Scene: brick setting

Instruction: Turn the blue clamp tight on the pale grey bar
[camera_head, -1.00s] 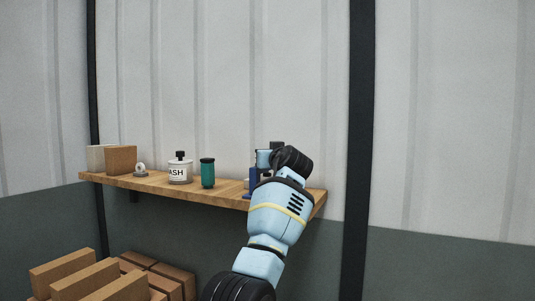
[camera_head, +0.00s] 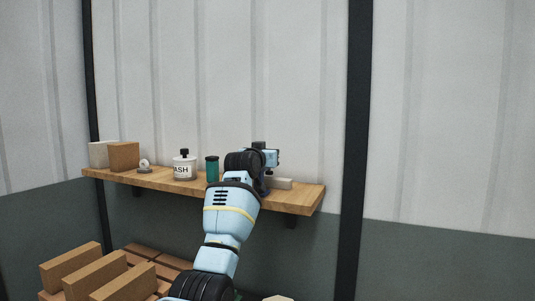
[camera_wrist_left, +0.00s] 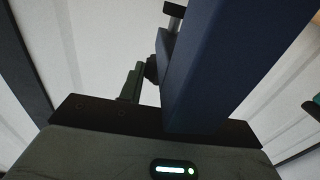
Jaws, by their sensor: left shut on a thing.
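The dark blue clamp (camera_wrist_left: 230,60) fills the upper middle of the left wrist view, very close to the camera. In the head view only a little of it shows behind my arm, near the right part of the shelf. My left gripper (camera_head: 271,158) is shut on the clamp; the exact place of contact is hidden. A short black piece (camera_wrist_left: 174,10) shows at the top of the wrist view beside the clamp. The pale grey bar (camera_head: 282,183) lies on the shelf, just right of my wrist; its left part is hidden. My right gripper is not in view.
The wooden shelf (camera_head: 305,200) on the wall also bears a green bottle (camera_head: 212,169), a white labelled bottle (camera_head: 184,168), a small ring-like item (camera_head: 144,165), a brown block (camera_head: 124,157) and a pale block (camera_head: 99,155).

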